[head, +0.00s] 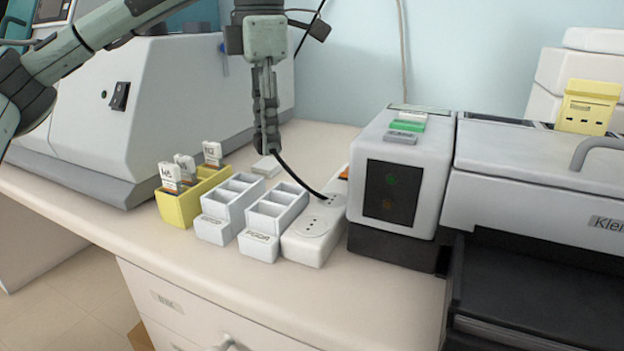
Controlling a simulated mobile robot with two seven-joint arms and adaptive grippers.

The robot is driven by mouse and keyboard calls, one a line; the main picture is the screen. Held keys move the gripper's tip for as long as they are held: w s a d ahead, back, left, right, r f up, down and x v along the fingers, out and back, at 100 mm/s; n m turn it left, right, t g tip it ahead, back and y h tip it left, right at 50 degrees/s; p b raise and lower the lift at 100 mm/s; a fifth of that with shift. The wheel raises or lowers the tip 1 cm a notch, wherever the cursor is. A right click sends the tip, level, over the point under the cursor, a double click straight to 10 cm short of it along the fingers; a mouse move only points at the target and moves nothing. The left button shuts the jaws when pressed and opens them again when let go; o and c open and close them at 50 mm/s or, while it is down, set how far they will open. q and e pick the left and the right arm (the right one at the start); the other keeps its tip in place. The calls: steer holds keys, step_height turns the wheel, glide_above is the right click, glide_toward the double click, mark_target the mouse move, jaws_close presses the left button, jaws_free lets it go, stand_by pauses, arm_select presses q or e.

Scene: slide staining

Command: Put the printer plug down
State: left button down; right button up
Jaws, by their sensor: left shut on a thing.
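My left gripper (266,146) points down above the bench, behind the white slide racks. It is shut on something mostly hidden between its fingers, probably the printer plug. A small white block (267,167) shows directly below the fingertips; I cannot tell whether it is part of the held thing or touches the bench. A black cable (298,180) runs from beside the fingertips down to the white power strip (309,247). The printer (560,209) stands at the right. My right gripper is not in view.
A yellow rack (177,209) with labelled slides and two white racks (230,199) (275,208) stand left of the strip. A grey-white box with indicator lights (394,188) stands right of it. A large machine (150,100) fills the back left. Bare bench (330,138) shows behind the strip.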

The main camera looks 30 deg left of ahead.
arm_select(q)
steer(key=w+d+f, duration=0.2)
steer(key=w, duration=0.1)
steer(key=w+d+f, duration=0.2)
steer(key=shift+w, duration=0.15)
steer(key=shift+f, duration=1.95)
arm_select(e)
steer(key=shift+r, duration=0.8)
arm_select(q)
steer(key=shift+f+b, duration=0.2)
steer(key=shift+b, duration=0.1)
steer(key=shift+f, duration=0.4)
steer(key=c, duration=1.3)
jaws_free()
steer(key=shift+c, duration=0.2)
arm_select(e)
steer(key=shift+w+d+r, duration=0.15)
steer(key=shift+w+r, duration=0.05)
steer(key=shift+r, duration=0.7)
